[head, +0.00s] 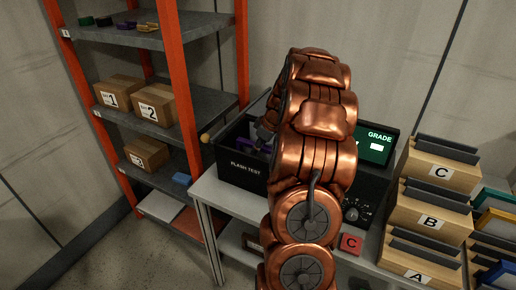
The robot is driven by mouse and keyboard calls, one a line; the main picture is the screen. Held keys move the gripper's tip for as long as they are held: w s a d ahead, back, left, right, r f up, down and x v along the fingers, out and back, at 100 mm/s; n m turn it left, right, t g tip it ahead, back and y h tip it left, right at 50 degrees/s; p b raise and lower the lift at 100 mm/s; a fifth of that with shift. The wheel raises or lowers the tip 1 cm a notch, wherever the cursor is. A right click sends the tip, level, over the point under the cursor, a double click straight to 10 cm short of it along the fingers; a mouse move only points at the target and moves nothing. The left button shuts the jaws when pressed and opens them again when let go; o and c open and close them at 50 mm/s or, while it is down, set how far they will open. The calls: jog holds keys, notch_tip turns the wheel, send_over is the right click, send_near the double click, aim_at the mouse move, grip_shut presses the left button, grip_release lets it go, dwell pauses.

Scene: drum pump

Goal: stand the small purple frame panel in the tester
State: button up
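The tester is a black open-topped box (232,165) marked FLASH TEST, standing on the table left of my copper arm. A bit of purple, probably the small purple frame panel (266,148), shows at the box's opening beside my arm. It is too small and covered to tell whether it stands, leans or is held. A dark grey part that looks like my gripper (267,128) reaches down over the box on the far side of my arm. Its fingertips are mostly hidden, so its opening cannot be made out.
A green screen (375,145) reading GRADE stands right of my arm. Stepped wooden bins A (415,272), B (430,220) and C (440,172) stand at right. An orange-posted shelf (205,105) with cartons stands left.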

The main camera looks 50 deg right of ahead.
jog(key=shift+o, duration=1.2)
jog(key=shift+r, duration=0.1)
jog(key=shift+r+p, duration=0.15)
jog(key=shift+p, duration=0.15)
jog(key=b+v, duration=0.2)
jog(key=v, duration=0.5)
jog(key=shift+s+r, duration=0.1)
jog(key=shift+s, duration=0.05)
jog(key=s+a+r+g+y, duration=0.1)
jog(key=s+a+g, duration=0.15)
jog(key=a, duration=1.15)
jog(key=s+a+r+g, duration=0.1)
jog(key=s+a, duration=0.3)
jog(key=a, duration=1)
jog(key=s+a+f+m+g+h, duration=0.1)
jog(key=s+a, duration=0.4)
jog(key=s, duration=0.5)
jog(key=s+a+f+m+g+h, duration=0.1)
jog(key=s+a, duration=0.4)
jog(key=s, duration=0.6)
jog(key=shift+f+m, duration=0.6)
jog(key=shift+m, duration=0.1)
jog(key=shift+a+g, duration=0.1)
jog(key=shift+g, duration=0.15)
